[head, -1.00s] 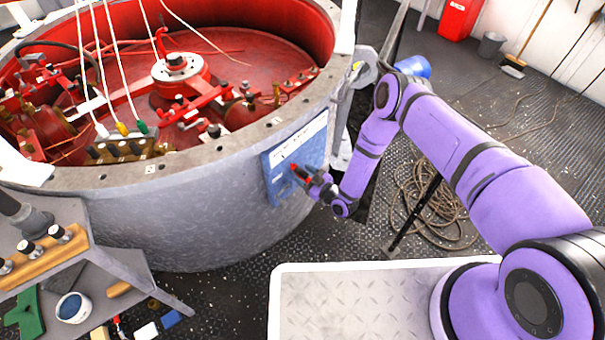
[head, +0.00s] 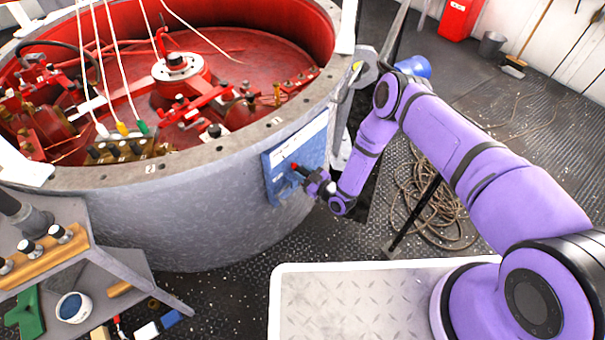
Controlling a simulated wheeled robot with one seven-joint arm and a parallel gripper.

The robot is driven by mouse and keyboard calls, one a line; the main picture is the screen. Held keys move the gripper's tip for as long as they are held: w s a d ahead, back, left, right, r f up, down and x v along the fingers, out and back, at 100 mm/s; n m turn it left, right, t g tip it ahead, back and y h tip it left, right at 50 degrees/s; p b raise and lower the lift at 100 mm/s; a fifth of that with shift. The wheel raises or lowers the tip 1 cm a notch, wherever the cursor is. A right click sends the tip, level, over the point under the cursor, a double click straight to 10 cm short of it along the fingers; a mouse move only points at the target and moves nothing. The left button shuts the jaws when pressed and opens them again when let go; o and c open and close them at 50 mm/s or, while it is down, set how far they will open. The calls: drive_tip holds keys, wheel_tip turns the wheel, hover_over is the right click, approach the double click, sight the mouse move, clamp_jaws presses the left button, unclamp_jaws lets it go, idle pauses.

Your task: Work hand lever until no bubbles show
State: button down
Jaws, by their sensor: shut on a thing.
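A blue panel with a white upper part (head: 314,143) is fixed to the outside of the large round grey housing (head: 200,215). A small lever with a red end (head: 294,166) shows at the panel's front. My gripper (head: 304,172) is at the panel, shut on the lever just behind its red end. The fingers are small in this view and partly hide the lever. No bubbles can be made out from here.
The open housing holds red machinery (head: 175,66) with hanging cables. A grey bench (head: 130,275) with small tools stands at the lower left. A coiled rope (head: 435,205) lies on the deck behind my arm. A red box (head: 459,18) and a bucket (head: 491,44) stand at the back.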

drive_tip(key=w+d+m, duration=0.8)
drive_tip(key=w+d, duration=0.1)
drive_tip(key=shift+w+d+m, duration=0.15)
drive_tip(key=shift+w+m, duration=0.25)
idle(0.4)
drive_tip(key=c, duration=0.9)
unclamp_jaws()
drive_tip(key=shift+o, duration=0.2)
drive_tip(key=shift+s, duration=0.1)
